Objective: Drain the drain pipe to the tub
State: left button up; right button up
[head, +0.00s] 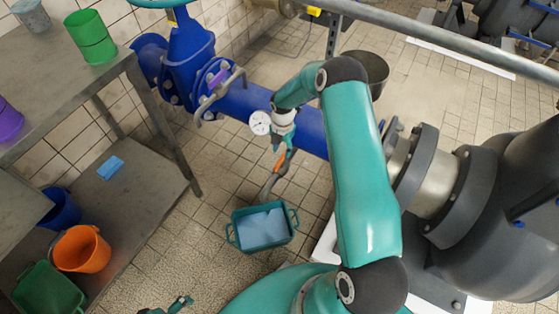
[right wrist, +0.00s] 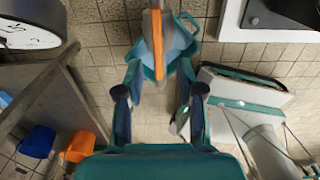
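The drain pipe (head: 268,187) hangs below the large blue pipe (head: 248,104), its lower end by the far rim of the teal tub (head: 233,243). The tub stands on the floor with a pale blue surface inside; whether it is liquid is unclear. An orange lever (head: 284,160) sits at the drain pipe's top. My right gripper (head: 279,147) is just above the lever. In the right wrist view its fingers (right wrist: 159,84) are spread, with the orange lever (right wrist: 158,48) beyond and between them; contact is not visible. My left gripper (head: 178,306) shows only partly at the bottom edge.
A round gauge (head: 260,122) is beside my right gripper. A blue valve (head: 188,52) stands left of it. A grey metal bench (head: 98,213) holds buckets, including an orange bucket (head: 83,249). A dark pump (head: 497,210) is at right. Tiled floor left of the tub is clear.

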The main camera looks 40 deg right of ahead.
aim_at(282, 159)
notch_tip(282, 159, down, 6)
jog(key=shift+b, duration=0.3)
